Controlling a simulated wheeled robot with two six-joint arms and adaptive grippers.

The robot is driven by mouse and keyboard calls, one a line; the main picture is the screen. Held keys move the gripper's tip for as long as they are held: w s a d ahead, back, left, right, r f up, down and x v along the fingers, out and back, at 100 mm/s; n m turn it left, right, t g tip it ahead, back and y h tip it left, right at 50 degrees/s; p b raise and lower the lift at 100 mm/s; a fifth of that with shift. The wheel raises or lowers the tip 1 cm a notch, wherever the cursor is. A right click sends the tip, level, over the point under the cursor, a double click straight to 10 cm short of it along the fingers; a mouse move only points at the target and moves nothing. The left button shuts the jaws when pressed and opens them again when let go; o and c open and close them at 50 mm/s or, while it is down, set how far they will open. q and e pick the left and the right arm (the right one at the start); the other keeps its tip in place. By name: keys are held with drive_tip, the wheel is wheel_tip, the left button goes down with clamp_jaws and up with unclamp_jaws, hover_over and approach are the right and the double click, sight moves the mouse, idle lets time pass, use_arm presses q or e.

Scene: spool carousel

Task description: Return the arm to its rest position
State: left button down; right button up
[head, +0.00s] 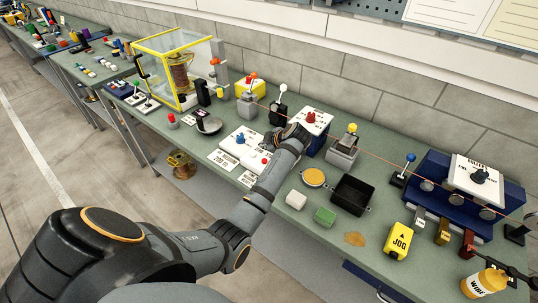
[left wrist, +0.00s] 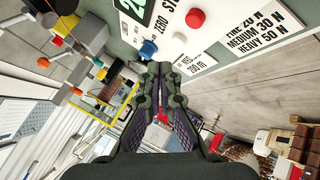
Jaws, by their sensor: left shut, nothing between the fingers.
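My left arm reaches in from the lower left of the head view, over the bench. Its gripper (head: 274,141) is above the middle of the bench, close to the white panel with the blue knob (head: 240,139). In the left wrist view, the dark fingers (left wrist: 158,68) are together with nothing between them. Beyond them are a blue knob (left wrist: 148,48), a red button (left wrist: 194,18) and a white label with force values (left wrist: 250,35). My right gripper is not seen.
The green bench (head: 285,240) runs along a grey block wall. Near the arm stand a yellow-framed case (head: 178,68), a blue box with a red knob (head: 312,122), a black tray (head: 352,193), a green block (head: 325,216) and a yellow JOG block (head: 399,241). A thin line crosses the bench.

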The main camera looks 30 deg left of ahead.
use_arm(q)
drive_tip(key=s+f+m, duration=0.2)
drive_tip(key=s+d+f+m+h, duration=0.1)
drive_tip(key=s+f+m, duration=0.1)
drive_tip(key=s, duration=0.1)
drive_tip(key=shift+d+f, duration=0.15)
drive_tip(key=s+d+f+m+h, duration=0.1)
drive_tip(key=s+d+m+h, duration=0.3)
drive_tip(key=s+m, duration=0.7)
drive_tip(key=s+d+m+h, duration=0.3)
drive_tip(key=s+d+m, duration=0.45)
drive_tip(key=s, duration=0.45)
drive_tip(key=s+a+f+g+b, duration=0.1)
drive_tip(key=a+f, duration=0.1)
drive_tip(key=f, duration=1.2)
drive_tip(key=s+a+f+b, duration=0.1)
drive_tip(key=f+b, duration=0.1)
drive_tip(key=f, duration=1.2)
drive_tip(key=s+a+f+g+b, duration=0.1)
drive_tip(key=s+f, duration=1.8)
drive_tip(key=shift+a+f+b, duration=0.25)
drive_tip(key=shift+f+b, duration=0.05)
drive_tip(key=shift+b, duration=0.1)
